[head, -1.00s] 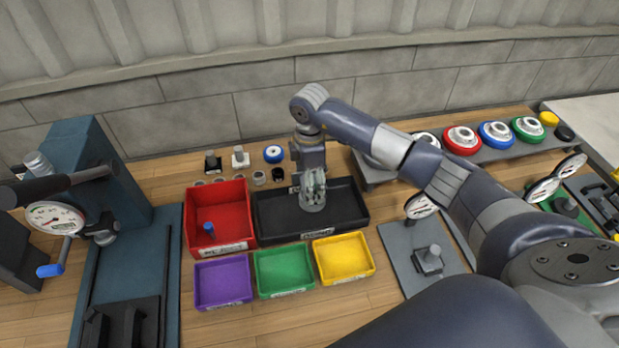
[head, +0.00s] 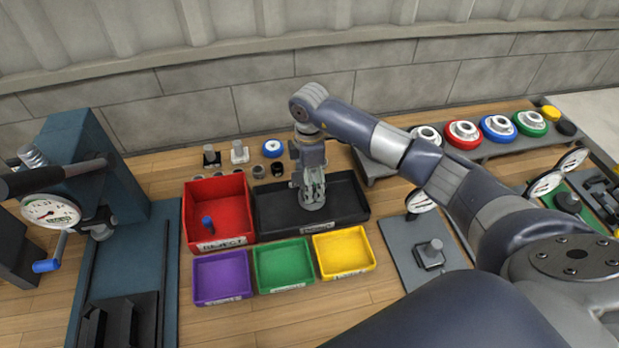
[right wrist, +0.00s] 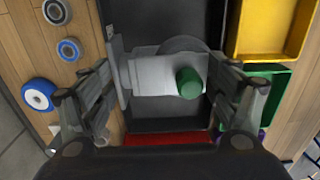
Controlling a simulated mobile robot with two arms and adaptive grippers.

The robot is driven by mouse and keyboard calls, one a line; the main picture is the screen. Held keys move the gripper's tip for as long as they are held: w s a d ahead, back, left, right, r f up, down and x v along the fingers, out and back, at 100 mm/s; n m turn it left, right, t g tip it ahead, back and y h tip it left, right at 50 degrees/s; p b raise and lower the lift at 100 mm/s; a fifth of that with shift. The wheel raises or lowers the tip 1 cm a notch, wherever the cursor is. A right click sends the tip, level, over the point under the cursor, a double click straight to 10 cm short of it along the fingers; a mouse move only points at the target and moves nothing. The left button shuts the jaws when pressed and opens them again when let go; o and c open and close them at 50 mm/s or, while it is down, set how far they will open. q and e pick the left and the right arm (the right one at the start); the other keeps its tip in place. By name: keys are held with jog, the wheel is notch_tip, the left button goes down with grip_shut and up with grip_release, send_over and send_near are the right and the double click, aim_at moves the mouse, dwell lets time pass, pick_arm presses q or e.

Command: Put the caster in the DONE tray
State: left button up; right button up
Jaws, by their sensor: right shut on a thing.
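The caster (right wrist: 160,77) shows in the right wrist view as a pale grey metal bracket with a green round end and a darker grey wheel part behind it. My right gripper (head: 313,198) is shut on it, with a finger on each side. The gripper points down over the black tray (head: 345,212), whose front label is too small to read. In the head view the fingers mostly hide the caster. I cannot tell whether it touches the tray floor. My left gripper is not in view.
The red REJECT tray (head: 219,190), holding a blue-topped part, stands left of the black tray. Purple (head: 222,275), green (head: 283,265) and yellow (head: 344,252) trays line the front. Small parts and a blue wheel (head: 272,148) stand behind. A press (head: 90,165) is at left.

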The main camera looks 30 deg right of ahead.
jog(key=shift+f, duration=0.25)
dwell(0.6)
jog(key=shift+f+b, duration=0.5)
jog(key=shift+f, duration=0.2)
dwell(0.4)
jog(key=shift+f+b, duration=0.95)
jog(key=shift+f, duration=0.65)
jog(key=o, duration=1.3)
jog(key=shift+c, duration=0.2)
notch_tip(320, 180, up, 12)
